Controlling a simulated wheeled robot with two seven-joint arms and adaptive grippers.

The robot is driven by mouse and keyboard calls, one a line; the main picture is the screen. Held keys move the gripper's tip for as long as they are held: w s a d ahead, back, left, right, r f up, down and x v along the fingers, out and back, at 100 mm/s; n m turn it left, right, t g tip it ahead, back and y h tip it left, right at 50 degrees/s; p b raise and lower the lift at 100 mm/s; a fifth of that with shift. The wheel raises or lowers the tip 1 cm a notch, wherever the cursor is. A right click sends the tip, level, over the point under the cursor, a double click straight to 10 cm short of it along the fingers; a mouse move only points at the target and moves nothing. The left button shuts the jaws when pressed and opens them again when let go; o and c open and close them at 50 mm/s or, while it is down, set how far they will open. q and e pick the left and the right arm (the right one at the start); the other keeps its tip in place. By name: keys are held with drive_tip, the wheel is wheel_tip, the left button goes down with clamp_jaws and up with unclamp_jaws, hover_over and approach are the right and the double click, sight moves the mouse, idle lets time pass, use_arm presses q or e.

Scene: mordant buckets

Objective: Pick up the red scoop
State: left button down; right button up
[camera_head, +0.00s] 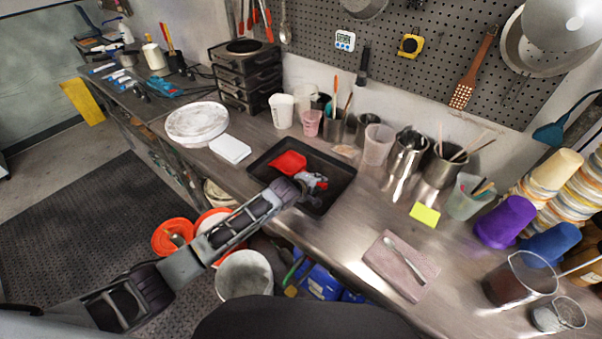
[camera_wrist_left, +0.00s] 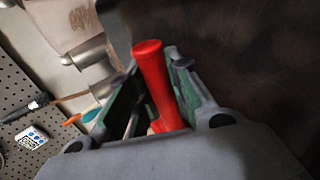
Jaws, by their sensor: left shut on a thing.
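The red scoop (camera_head: 289,163) shows in the head view over the left part of the black tray (camera_head: 341,186). I cannot tell whether its bowl touches the tray. My left gripper (camera_head: 315,182) reaches over the tray from the lower left and is shut on the scoop's handle. In the left wrist view the red handle (camera_wrist_left: 151,78) stands between the two fingers of the left gripper (camera_wrist_left: 158,88). The scoop's bowl is hidden there. My right gripper is in neither view.
Behind the tray stand a white cup (camera_head: 281,110), a pink cup (camera_head: 311,122) and several metal containers. A white pad (camera_head: 230,148) lies left of it. A yellow note (camera_head: 425,214) and a cloth with a spoon (camera_head: 390,275) lie right.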

use_arm(q)
drive_tip(key=shift+r, duration=0.1)
wheel_tip(320, 180, up, 9)
drive_tip(key=shift+r+b, duration=0.1)
drive_tip(key=shift+b, duration=0.5)
drive_tip(key=shift+r, duration=0.35)
idle(0.5)
